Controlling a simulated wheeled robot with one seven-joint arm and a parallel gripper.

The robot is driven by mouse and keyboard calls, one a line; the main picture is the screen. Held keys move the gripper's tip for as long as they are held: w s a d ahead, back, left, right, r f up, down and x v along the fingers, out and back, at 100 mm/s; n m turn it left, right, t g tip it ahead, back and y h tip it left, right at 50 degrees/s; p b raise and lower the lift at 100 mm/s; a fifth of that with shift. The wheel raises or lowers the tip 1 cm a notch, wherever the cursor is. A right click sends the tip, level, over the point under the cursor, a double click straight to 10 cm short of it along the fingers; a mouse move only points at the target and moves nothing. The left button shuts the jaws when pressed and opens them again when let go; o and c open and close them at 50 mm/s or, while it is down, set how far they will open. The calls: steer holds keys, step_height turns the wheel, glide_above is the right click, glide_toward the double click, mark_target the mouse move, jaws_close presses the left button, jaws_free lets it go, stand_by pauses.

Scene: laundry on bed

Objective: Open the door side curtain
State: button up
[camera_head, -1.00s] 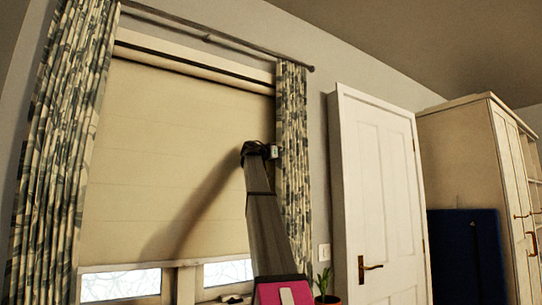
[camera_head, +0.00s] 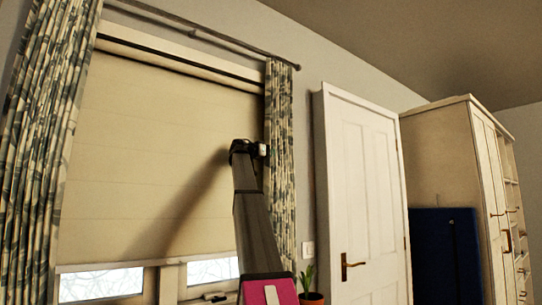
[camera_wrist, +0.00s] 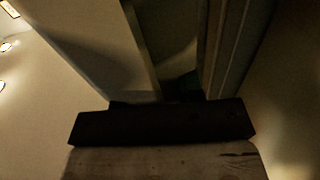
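The door side curtain (camera_head: 281,130) is patterned in grey-green and cream. It hangs bunched in a narrow strip at the right edge of the window, between the blind and the door. My arm rises in front of the window, and my gripper (camera_head: 258,149) is at the curtain's left edge, at about mid-height. I cannot tell whether it touches the cloth, and its fingers are too small and dark to read. In the wrist view a dark bar crosses the lower part, and no curtain pattern can be made out.
A cream blind (camera_head: 165,150) covers most of the window. Another curtain (camera_head: 42,140) hangs at the left, under the rod (camera_head: 200,32). The white door (camera_head: 365,200), a potted plant (camera_head: 310,290) and a wardrobe (camera_head: 445,160) stand to the right.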

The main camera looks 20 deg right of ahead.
steer(key=s+a, duration=0.2)
steer(key=a, duration=0.8)
steer(key=shift+a, duration=0.25)
